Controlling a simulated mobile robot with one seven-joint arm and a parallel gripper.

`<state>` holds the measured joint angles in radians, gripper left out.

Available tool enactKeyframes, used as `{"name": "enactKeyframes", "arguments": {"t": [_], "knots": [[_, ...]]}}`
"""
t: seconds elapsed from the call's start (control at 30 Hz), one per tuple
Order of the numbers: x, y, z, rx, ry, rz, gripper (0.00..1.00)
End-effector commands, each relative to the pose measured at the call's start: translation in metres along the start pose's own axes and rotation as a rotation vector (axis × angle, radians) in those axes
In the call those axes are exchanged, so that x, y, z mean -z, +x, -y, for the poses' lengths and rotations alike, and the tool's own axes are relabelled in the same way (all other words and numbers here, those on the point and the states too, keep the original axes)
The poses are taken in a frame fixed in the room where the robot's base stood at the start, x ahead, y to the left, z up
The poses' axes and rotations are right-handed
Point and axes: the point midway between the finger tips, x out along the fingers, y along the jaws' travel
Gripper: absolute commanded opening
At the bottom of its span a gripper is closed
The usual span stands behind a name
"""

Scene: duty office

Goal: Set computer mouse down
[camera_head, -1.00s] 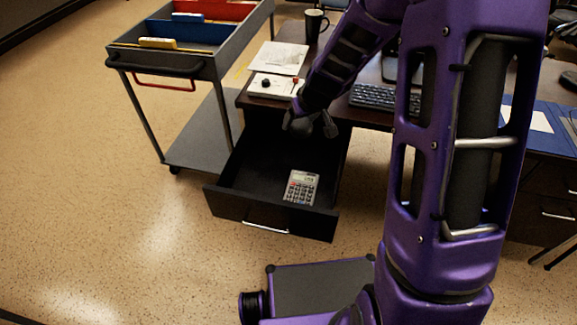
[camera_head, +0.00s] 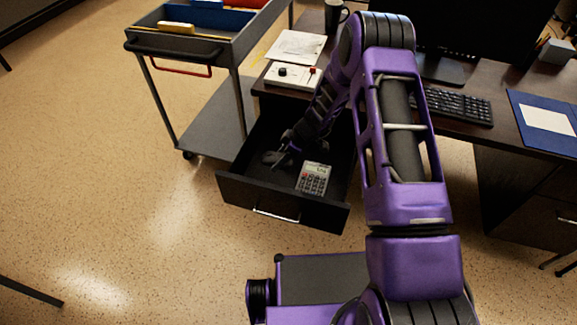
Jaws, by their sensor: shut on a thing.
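My gripper (camera_head: 281,157) reaches down into the open desk drawer (camera_head: 232,187), toward its left rear. It is shut on the computer mouse (camera_head: 269,157), a small dark rounded shape at the fingertips. The mouse is low inside the drawer; dark on dark, I cannot tell whether it touches the drawer floor. A grey calculator (camera_head: 313,179) lies on the drawer floor to the right of the gripper, apart from it.
The desk above holds a keyboard (camera_head: 455,106), a white control box (camera_head: 293,75), papers (camera_head: 296,47), a mug (camera_head: 334,15), a monitor (camera_head: 470,28) and a blue folder (camera_head: 530,98). A grey cart (camera_head: 215,118) stands left of the drawer. Drawer floor near the front left is free.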

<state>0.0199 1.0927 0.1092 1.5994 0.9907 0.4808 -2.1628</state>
Motion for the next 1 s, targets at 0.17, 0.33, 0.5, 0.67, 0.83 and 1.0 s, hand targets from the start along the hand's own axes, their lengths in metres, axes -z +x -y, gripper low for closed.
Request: {"name": "enactKeyframes", "arguments": {"t": [0.17,0.33,0.5,0.67,0.83,1.0], "knots": [[-0.013,0.022,0.0,-0.001,0.0,0.001,0.09],[-0.02,0.034,0.0,-0.001,0.001,0.001,0.09],[-0.032,0.055,0.001,-0.001,0.001,0.002,0.09],[-0.033,0.057,0.0,-0.003,0.001,0.001,0.09],[-0.034,0.058,0.0,-0.003,0.001,0.001,0.09],[-0.034,0.059,0.0,-0.002,0.001,0.001,0.89]]}}
